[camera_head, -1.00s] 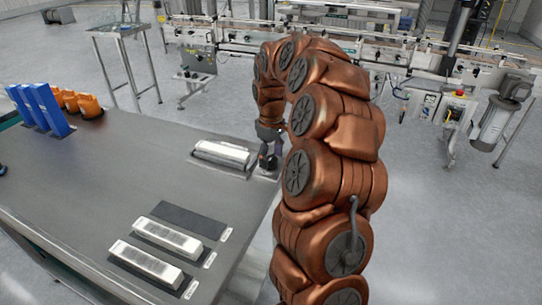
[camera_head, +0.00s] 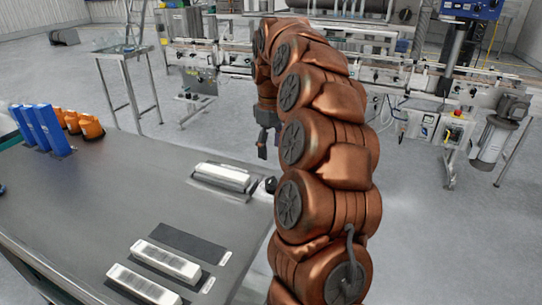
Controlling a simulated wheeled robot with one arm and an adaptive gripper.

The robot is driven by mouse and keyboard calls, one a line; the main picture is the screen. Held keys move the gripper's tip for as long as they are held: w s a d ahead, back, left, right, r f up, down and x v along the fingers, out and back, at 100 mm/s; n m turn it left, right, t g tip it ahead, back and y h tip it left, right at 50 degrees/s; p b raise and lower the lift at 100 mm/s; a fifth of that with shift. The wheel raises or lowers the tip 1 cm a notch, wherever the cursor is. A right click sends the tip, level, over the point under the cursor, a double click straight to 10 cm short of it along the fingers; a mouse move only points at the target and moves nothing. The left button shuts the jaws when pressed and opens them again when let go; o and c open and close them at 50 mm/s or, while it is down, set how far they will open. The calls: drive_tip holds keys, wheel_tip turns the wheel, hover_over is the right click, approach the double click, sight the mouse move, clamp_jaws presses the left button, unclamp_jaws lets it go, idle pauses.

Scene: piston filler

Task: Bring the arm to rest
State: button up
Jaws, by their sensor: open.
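My arm is a copper-coloured chain of links that rises from the bottom right and bends over at the top. My gripper (camera_head: 268,143) hangs from its end in the head view, pointing down. It is open and seems to hold nothing. It is above and beyond the grey table's (camera_head: 110,205) right edge, apart from the long pale metal block (camera_head: 226,176) near that edge. A small dark round thing (camera_head: 271,185) sits at the table edge below my gripper.
Two more pale blocks lie at the table's front, the farther one (camera_head: 166,260) beside an empty dark pad (camera_head: 188,243). Blue upright holders (camera_head: 40,128) and orange pieces (camera_head: 90,126) stand at the back left. A conveyor line (camera_head: 410,80) runs behind.

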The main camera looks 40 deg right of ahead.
drive_tip(key=shift+r, duration=0.3)
idle(0.4)
drive_tip(key=s+a+r+p, duration=0.1)
drive_tip(key=s+a+p, duration=0.1)
drive_tip(key=s+a, duration=0.45)
drive_tip(key=s+a+r+p, duration=0.15)
drive_tip(key=s+a, duration=0.25)
drive_tip(key=a, duration=0.6)
drive_tip(key=s+a+f+m+g+p, duration=0.1)
drive_tip(key=s+a, duration=0.3)
drive_tip(key=s, duration=0.7)
drive_tip(key=s+a+f+m+p, duration=0.2)
drive_tip(key=s+a+f, duration=0.2)
drive_tip(key=s, duration=0.7)
drive_tip(key=shift+g, duration=0.4)
